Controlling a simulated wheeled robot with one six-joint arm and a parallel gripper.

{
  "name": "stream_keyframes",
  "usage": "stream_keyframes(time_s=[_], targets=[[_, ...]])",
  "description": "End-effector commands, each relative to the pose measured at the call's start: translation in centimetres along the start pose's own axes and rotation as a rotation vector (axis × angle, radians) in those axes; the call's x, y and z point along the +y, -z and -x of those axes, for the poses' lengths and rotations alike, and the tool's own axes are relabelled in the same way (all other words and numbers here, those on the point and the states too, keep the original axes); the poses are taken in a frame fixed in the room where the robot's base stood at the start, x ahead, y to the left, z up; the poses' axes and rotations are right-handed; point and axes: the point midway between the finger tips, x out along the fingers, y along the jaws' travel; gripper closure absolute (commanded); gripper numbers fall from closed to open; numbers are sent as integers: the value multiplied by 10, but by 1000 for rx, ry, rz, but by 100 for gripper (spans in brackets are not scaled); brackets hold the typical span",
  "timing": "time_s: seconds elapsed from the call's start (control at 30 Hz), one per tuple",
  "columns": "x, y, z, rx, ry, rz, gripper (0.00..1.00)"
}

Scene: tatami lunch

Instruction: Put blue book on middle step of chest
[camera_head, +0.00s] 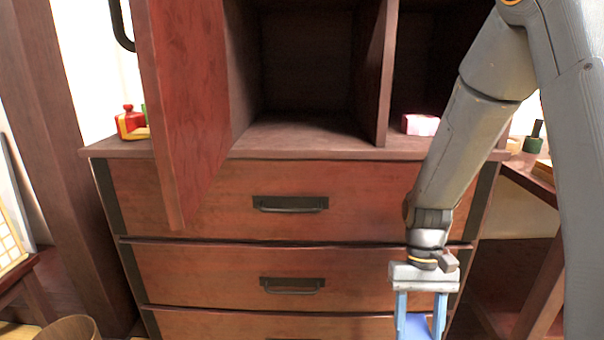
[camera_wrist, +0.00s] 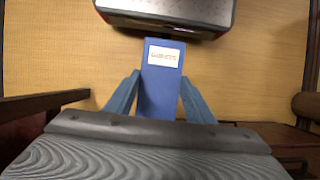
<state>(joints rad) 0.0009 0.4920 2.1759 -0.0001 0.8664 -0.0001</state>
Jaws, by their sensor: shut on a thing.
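My gripper (camera_head: 420,312) hangs low in front of the right side of the chest (camera_head: 215,190) in the head view. It is shut on the blue book (camera_head: 418,328), whose lower part is cut off by the frame edge. In the wrist view the blue book (camera_wrist: 161,85), with a white label, sits between the two blue fingers of my gripper (camera_wrist: 160,98). The chest is reddish-brown wood with black-handled drawers below and open compartments above. Which of its levels is the middle step cannot be told.
A cabinet door (camera_head: 180,90) stands open toward me at the left. A pink-white block (camera_head: 420,124) lies in the right compartment. A red-and-yellow item (camera_head: 130,122) is at the chest's left edge. In the wrist view a dark-edged grey-and-red object (camera_wrist: 170,12) lies beyond the book, over tan matting (camera_wrist: 245,70).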

Motion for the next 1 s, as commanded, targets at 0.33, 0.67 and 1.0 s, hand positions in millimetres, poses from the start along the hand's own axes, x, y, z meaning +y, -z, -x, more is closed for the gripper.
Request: stream_keyframes(time_s=[0.33,0.67,1.0], targets=[[-2,-56,72,0,-1,4,76],[0,-103,133,0,-1,2,76],[-2,-150,198,1,-10,25,76]])
